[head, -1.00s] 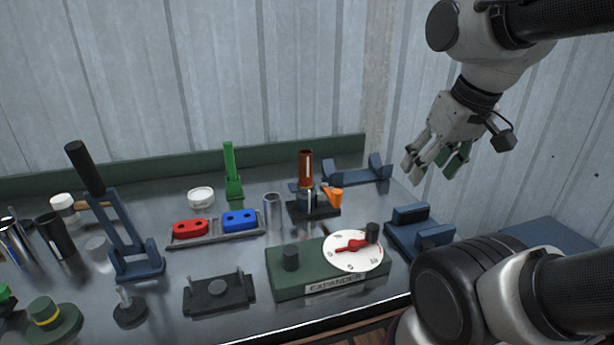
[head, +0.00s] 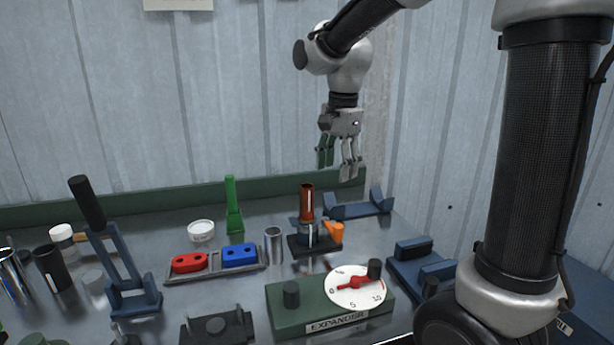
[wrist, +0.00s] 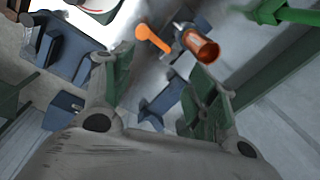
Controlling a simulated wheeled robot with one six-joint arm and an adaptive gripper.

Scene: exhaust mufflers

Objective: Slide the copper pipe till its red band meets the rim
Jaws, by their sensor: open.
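The copper pipe (head: 307,202) stands upright in a dark clamp stand (head: 315,242) with an orange lever (head: 335,229) on its right side. In the wrist view the pipe's open copper end (wrist: 202,47) and the orange lever (wrist: 150,37) show beyond the fingers. I cannot make out a red band or the rim clearly. My gripper (head: 338,165) is open and empty, pointing down above and a little right of the pipe, apart from it. Its green finger pads (wrist: 160,95) show in the wrist view.
A green expander box (head: 330,305) with a white dial stands in front of the clamp. Red and blue blocks (head: 240,255) lie in a tray at left, beside a metal tube (head: 273,245). Blue cradles (head: 358,205) stand behind right. A green upright (head: 232,205) stands at back.

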